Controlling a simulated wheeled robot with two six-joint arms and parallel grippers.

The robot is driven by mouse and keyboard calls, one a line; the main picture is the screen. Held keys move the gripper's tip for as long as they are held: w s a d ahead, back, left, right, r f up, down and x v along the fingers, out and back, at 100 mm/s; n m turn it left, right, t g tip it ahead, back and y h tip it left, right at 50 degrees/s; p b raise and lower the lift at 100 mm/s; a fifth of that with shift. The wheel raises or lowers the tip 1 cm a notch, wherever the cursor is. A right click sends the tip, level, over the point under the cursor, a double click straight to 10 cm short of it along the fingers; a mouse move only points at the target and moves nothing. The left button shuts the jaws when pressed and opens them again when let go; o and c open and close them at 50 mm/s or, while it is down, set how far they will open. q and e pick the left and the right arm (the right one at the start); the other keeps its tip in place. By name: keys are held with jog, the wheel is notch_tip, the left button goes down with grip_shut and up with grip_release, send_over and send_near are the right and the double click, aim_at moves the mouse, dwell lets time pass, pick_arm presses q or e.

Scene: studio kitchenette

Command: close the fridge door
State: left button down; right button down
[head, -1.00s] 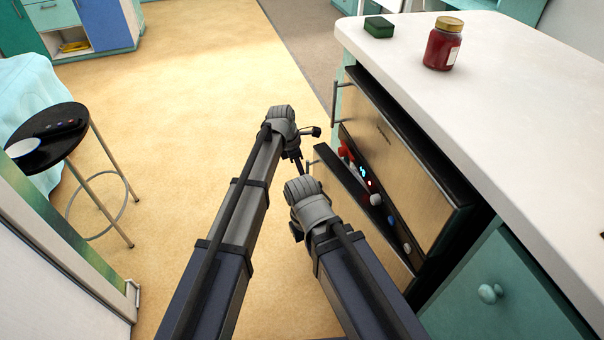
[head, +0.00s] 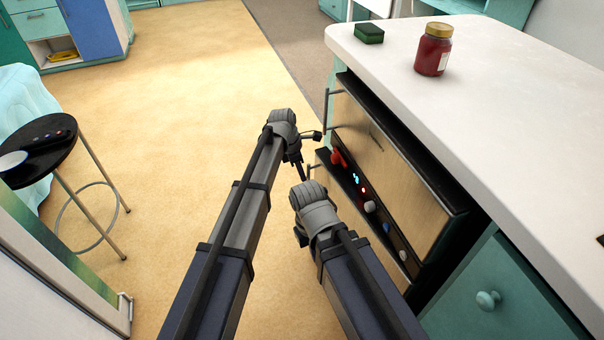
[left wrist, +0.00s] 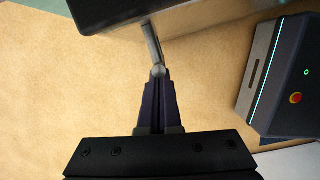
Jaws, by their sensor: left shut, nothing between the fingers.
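A wood-fronted unit with dark edges stands under the counter on the right in the head view. Its upper front (head: 385,150) has a bar handle at its left. A lower front (head: 323,172), partly hidden by my arms, seems to stand out a little, with its own handle. I cannot tell which front is the fridge door. My left gripper (head: 303,172) is beside the lower handle. In the left wrist view its shut, empty fingers (left wrist: 158,73) are at the end of a metal bar (left wrist: 152,42) below a dark panel (left wrist: 110,12); contact is unclear. My right gripper (head: 299,236) is mostly hidden.
The white counter (head: 500,110) carries a green sponge (head: 369,33) and a red jar (head: 434,50). A black stool (head: 40,150) stands at left. A white panel (head: 45,280) fills the lower left corner. The tan floor (head: 200,80) between is clear.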

pick_arm(q)
jog(key=s+a+r+p, duration=0.1)
jog(key=a+r+p, duration=0.5)
jog(key=r+p, duration=0.4)
jog(key=s+a+r+m+y+p, duration=0.1)
jog(key=s+r+m+p, duration=0.7)
jog(key=r+p, duration=0.5)
jog(key=s+a+r+m+y+p, duration=0.1)
jog(key=s+r+m+p, duration=0.7)
jog(key=r+p, duration=0.6)
jog(key=s+a+r+m+y+p, duration=0.1)
jog(key=s+r+m+y+p, duration=0.1)
jog(key=s+r+m+p, duration=0.5)
jog(key=s+r+p, duration=0.5)
jog(key=r+p, duration=0.2)
jog(key=shift+a+r+m+g+p, duration=0.15)
jog(key=shift+a+m+g+p, duration=0.15)
jog(key=shift+m+p, duration=0.1)
